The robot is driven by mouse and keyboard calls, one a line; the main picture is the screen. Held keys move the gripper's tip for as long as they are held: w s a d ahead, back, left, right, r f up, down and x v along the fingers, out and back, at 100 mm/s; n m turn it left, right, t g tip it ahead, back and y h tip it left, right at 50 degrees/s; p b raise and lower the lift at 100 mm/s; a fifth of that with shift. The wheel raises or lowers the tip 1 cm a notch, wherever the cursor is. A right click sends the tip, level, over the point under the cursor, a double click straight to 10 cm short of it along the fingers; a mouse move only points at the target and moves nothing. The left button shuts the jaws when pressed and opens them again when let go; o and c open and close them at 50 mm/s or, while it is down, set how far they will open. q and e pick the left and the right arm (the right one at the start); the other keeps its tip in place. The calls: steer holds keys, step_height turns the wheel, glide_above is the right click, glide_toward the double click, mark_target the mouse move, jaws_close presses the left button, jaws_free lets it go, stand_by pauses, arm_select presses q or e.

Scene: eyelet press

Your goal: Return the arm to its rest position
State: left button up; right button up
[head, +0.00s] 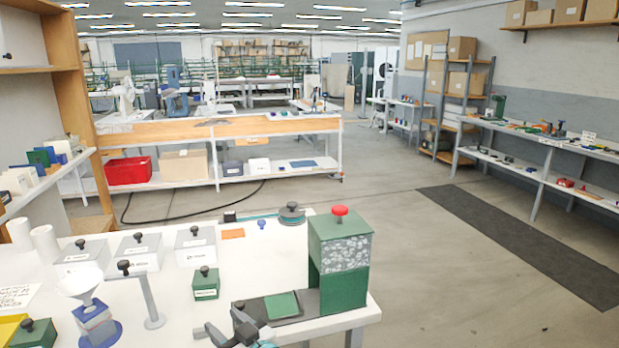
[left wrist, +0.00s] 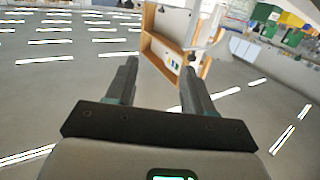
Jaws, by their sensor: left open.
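The green machine (head: 340,285) has a red knob on top and a clear-looking window. Its base plate carries a green pad (head: 282,305). My right gripper is in neither view.
The white table (head: 190,290) holds several lidded boxes (head: 139,250), a small green box (head: 206,283), a funnel on a blue stand (head: 93,310) and a grey post (head: 148,300). A wooden shelf (head: 68,40) stands at the left. The floor (head: 450,270) at the right is open.

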arm_select(q)
steer(key=s+d+f+m+g+h, duration=0.15)
steer(key=s+f+m+h, duration=0.35)
steer(key=f, duration=0.8)
steer(key=s+f+m+g+h, duration=0.15)
steer(key=s+f+h, duration=0.25)
steer(key=f+h, duration=0.55)
steer(key=s+d+f+g+h, duration=0.1)
steer(key=s+f+g, duration=0.3)
steer(key=s, duration=0.7)
steer(key=s+d+f+g+h, duration=0.1)
steer(key=s+f+g, duration=0.3)
steer(key=s, duration=0.7)
steer(key=shift+s+d+f+g, duration=0.3)
steer(key=shift+s+d+f, duration=0.15)
steer(key=shift+f, duration=0.25)
steer(key=shift+w+m, duration=0.15)
steer(key=shift+m, duration=0.1)
steer(key=shift+c, duration=0.9)
